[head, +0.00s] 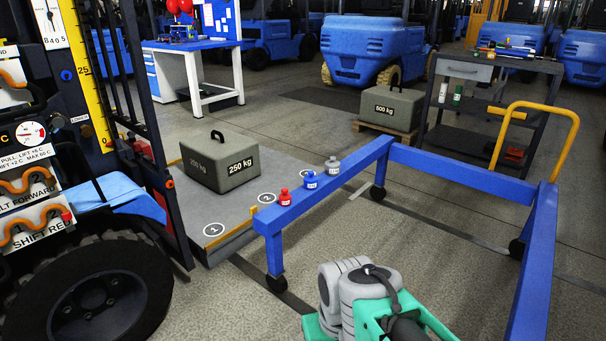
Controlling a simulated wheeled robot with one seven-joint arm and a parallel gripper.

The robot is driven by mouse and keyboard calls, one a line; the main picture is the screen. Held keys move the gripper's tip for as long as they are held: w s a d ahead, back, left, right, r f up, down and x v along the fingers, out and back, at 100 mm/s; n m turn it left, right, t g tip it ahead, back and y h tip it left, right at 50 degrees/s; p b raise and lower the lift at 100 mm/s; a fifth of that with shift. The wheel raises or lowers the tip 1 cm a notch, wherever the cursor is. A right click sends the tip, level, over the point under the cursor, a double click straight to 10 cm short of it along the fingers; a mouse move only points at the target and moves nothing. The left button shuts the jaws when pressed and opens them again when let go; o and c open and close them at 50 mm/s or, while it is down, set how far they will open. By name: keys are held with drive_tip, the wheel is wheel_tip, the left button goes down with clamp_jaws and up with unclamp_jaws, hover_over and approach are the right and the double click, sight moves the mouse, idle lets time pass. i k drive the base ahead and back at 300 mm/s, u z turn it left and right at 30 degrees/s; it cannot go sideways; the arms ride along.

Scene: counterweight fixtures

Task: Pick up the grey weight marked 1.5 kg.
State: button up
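A small grey weight (332,165) with a pale label stands upright on the blue rail of a cart-like frame. The label is too small to read. A small blue weight (310,180) and a small red weight (285,197) stand in a row with it, nearer to me along the same rail. Grey and green parts of my own arm show at the bottom centre, well short of the weights. I see no gripper fingers, and nothing of mine touches the grey weight.
The blue frame (470,170) has a yellow handle (568,150) and black casters. A platform (215,226) with numbered circles holds a 250 kg block (222,165). A forklift stands left. A 500 kg block (392,108) and dark cart (480,145) stand behind. Floor inside the frame is clear.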

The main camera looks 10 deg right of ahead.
sight(332, 167)
drive_tip(key=u, duration=0.25)
drive_tip(key=k, duration=0.25)
drive_tip(key=z, duration=0.65)
drive_tip(key=i, duration=1.5)
drive_tip(key=u, duration=1)
drive_tip(key=i, duration=0.4)
drive_tip(key=u, duration=0.4)
